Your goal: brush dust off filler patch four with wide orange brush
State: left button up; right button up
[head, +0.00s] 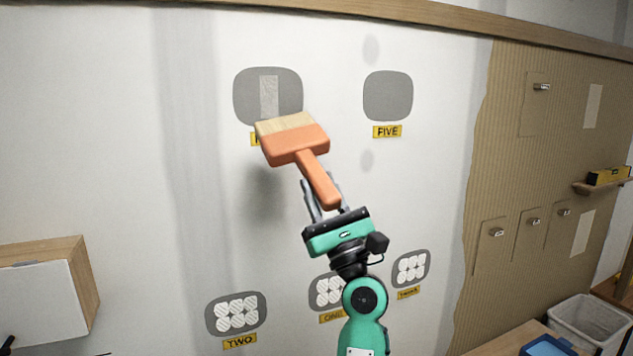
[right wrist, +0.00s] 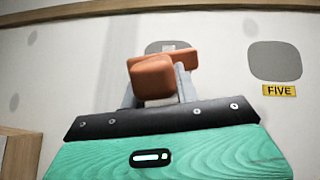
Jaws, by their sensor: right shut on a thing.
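The wide orange brush (head: 296,142) has pale bristles and is held by its handle in my right gripper (head: 322,195), which is shut on it. The brush also shows in the right wrist view (right wrist: 155,75), handle end toward the camera. A grey filler patch (head: 250,92) with a lighter vertical stripe down its middle is on the wall just above the bristles. Its yellow label is mostly hidden by the brush, so I cannot read it. The bristles overlap the patch's lower edge in the head view; I cannot tell if they touch. My left gripper is not in view.
Plain grey patch FIVE (head: 388,97) is to the right. Lower patches TWO (head: 236,313), ONE (head: 328,291) and another (head: 411,268) bear pale round marks. A box (head: 45,290) juts out at lower left. A bin (head: 590,325) and blue tray (head: 547,346) are at lower right.

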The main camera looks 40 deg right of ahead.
aim_at(302, 134)
jog(key=shift+r, duration=0.1)
jog(key=shift+w+y, duration=0.3)
jog(key=shift+w, duration=0.2)
jog(key=w, duration=0.2)
jog(key=w+d+b, duration=0.1)
jog(key=w, duration=0.2)
jog(key=shift+w+d, duration=0.15)
jog(key=shift+d, duration=0.05)
jog(key=shift+w+d, duration=0.15)
jog(key=shift+w, duration=0.45)
jog(key=shift+w+d, duration=0.15)
jog(key=shift+w, duration=0.45)
dwell(2.6)
dwell(0.6)
jog(key=shift+r, duration=5.95)
jog(key=shift+s+a, duration=0.25)
jog(key=shift+s, duration=0.9)
jog(key=shift+s+a, duration=0.3)
jog(key=shift+s, duration=0.85)
jog(key=shift+s+a, duration=0.25)
jog(key=shift+s, duration=0.9)
